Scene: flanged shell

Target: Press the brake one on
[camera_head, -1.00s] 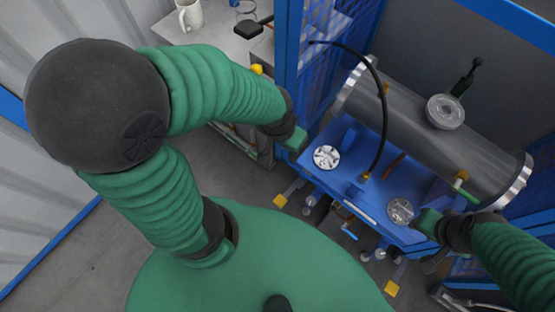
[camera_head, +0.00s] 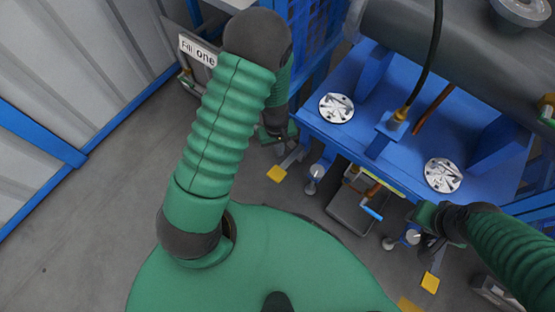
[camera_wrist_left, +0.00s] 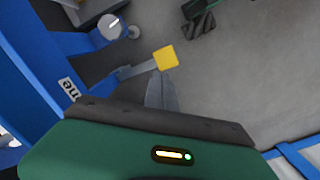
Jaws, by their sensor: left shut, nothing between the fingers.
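A yellow brake pedal (camera_head: 277,174) on a grey lever sticks out low, just above the floor, at the left front foot of the blue frame (camera_head: 360,165). In the left wrist view the yellow pedal (camera_wrist_left: 166,57) lies just beyond the fingertips of my left gripper (camera_wrist_left: 161,80); I cannot tell whether they touch. My left gripper (camera_head: 284,142) hangs down beside the frame, a little above the pedal in the picture, shut and empty. My right gripper (camera_head: 424,222) is at the frame's front edge, below the right round disc; its jaws are unclear.
Another yellow pedal (camera_head: 430,283) is at the right foot. Round white feet (camera_head: 316,172) stand near the levers. Two metal discs (camera_head: 336,108) lie on the blue top, with a grey cylinder (camera_head: 440,45) behind. Open floor (camera_head: 100,220) is at the left.

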